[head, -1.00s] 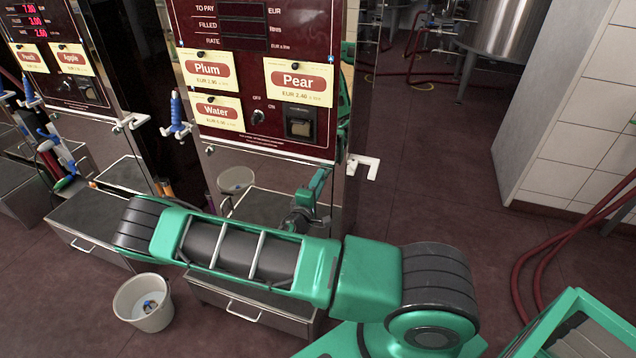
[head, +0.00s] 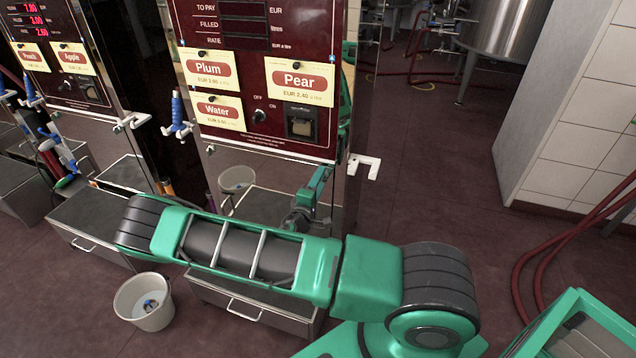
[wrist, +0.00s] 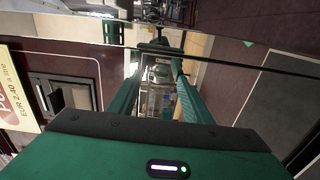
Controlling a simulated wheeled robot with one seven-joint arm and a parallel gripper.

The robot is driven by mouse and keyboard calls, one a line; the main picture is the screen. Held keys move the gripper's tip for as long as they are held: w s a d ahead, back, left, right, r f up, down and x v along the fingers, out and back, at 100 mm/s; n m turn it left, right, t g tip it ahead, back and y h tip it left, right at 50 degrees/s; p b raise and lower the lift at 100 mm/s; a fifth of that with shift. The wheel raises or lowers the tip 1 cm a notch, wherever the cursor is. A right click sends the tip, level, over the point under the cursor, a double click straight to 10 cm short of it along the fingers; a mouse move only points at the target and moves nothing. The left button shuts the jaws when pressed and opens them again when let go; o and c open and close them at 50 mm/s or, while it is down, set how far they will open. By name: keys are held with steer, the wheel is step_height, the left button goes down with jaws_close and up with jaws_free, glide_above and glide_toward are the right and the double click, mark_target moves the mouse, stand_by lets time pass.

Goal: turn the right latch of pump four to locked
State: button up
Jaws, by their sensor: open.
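The pump with the Plum, Pear and Water cards (head: 262,75) stands in the middle of the head view. Its number does not show. Below the dark red panel is a mirror-like steel front (head: 270,180). A small fitting (head: 210,150) sits at its upper left; I cannot pick out a right latch, and my arm hides the lower part. In the wrist view my gripper (wrist: 156,72) is open, its two green fingers spread in front of a shiny surface. The panel's payment slot (wrist: 68,97) and Pear card (wrist: 15,95) lie at left there. I see no latch between the fingers.
A white bracket (head: 364,166) juts from the pump's right side. A bucket (head: 144,302) stands on the floor at left, and a grey drawer unit (head: 245,303) sits under my arm. A neighbouring pump (head: 65,75) is at left.

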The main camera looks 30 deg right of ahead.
steer(key=shift+a, duration=0.1)
steer(key=v, duration=1)
steer(key=shift+s+a, duration=0.25)
steer(key=s+d+r+m+g+y, duration=0.2)
steer(key=s+d+r+m+g, duration=0.25)
steer(key=s+m+g, duration=0.2)
steer(key=s+d+r+m+g+y, duration=0.3)
steer(key=s+d+r+m+g, duration=0.1)
steer(key=s+d+m+g, duration=0.3)
steer(key=s+a+r+t+y, duration=0.1)
steer(key=s+a+r+y, duration=0.2)
steer(key=s+r, duration=0.5)
steer(key=s+a+r+t+y, duration=0.1)
steer(key=s+a+r+y, duration=0.3)
steer(key=s+r+y, duration=0.2)
steer(key=shift+s+a+r, duration=0.2)
steer(key=shift+s+r, duration=0.8)
steer(key=shift+s, duration=0.1)
steer(key=shift+t, duration=0.25)
